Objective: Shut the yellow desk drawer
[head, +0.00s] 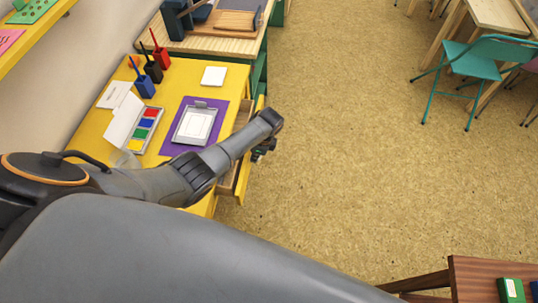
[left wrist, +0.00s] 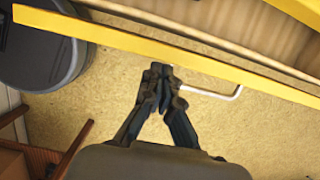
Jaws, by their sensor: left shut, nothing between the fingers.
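The yellow desk (head: 176,75) stands along the wall in the head view. Its drawer (head: 243,180) is pulled out on the right side, with bare wood showing inside; my left arm crosses over and hides its middle. In the left wrist view the drawer's yellow front (left wrist: 130,46) runs across the top, with a pale bent handle (left wrist: 215,95) on its outer side. My left gripper (head: 264,150) is outside the drawer front, over the floor side. Its fingertips (left wrist: 160,70) are together and empty, close to the handle's left end; I cannot tell whether they touch.
On the desk are a paint box (head: 145,130), a clipboard (head: 195,124) on a purple mat, a white pad (head: 214,76) and several brush cups. A brown table (head: 470,275) stands at lower right and a teal chair (head: 480,65) at upper right. The floor between is open.

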